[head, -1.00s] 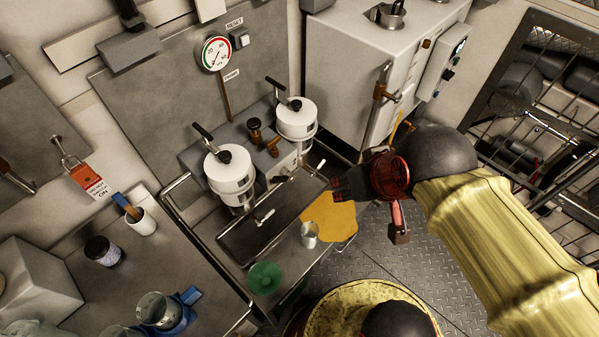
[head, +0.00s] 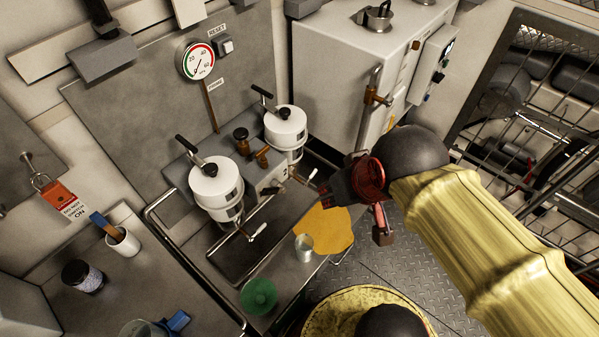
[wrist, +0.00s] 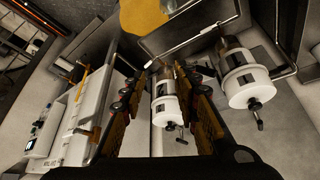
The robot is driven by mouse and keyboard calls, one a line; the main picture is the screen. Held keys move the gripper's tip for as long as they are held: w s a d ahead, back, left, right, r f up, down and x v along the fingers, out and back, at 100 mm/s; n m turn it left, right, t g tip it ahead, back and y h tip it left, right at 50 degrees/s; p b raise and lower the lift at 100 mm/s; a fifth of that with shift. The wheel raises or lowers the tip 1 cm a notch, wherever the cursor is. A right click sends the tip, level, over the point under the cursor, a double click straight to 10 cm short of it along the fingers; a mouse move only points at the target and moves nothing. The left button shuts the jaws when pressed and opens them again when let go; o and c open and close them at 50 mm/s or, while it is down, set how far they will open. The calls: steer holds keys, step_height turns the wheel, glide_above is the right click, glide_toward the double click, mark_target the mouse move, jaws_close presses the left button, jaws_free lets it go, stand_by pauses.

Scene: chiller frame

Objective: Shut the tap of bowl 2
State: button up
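Two white lidded bowls hang at the bench: a left one (head: 216,183) and a right one (head: 286,127). I cannot read clearly which is bowl 2. The left bowl's tap (head: 257,233) has a pale lever under the bowl. The right bowl's tap lever (head: 312,175) sticks out to the right, close to my gripper (head: 334,195). In the wrist view, my gripper (wrist: 163,112) has its fingers apart, with the right bowl (wrist: 166,108) seen between them and the left bowl (wrist: 247,86) to the right. I see nothing held.
A metal cup (head: 303,247) and a green dish (head: 258,296) stand near the bench front, beside a yellow patch (head: 324,230). A grey cabinet (head: 340,75) with a pipe and valve (head: 374,97) stands close behind my gripper. A wire rack (head: 530,120) is at the right.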

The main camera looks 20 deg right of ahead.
steer(key=w+d+f+m+g+p, duration=0.25)
steer(key=d+f+g, duration=0.2)
steer(key=f, duration=0.25)
steer(key=t+y+p, duration=0.6)
steer(key=t+y, duration=0.3)
steer(key=y, duration=0.4)
glide_toward(315, 173)
steer(key=r+x, duration=0.1)
steer(key=x, duration=0.2)
steer(key=shift+m, duration=0.25)
steer(key=x, duration=0.4)
steer(key=f+b+x, duration=0.1)
steer(key=x, duration=0.2)
steer(key=shift+w+a+f, duration=0.1)
steer(key=shift+w+f, duration=0.1)
steer(key=shift+w, duration=0.1)
steer(key=shift+c, duration=0.2)
jaws_close()
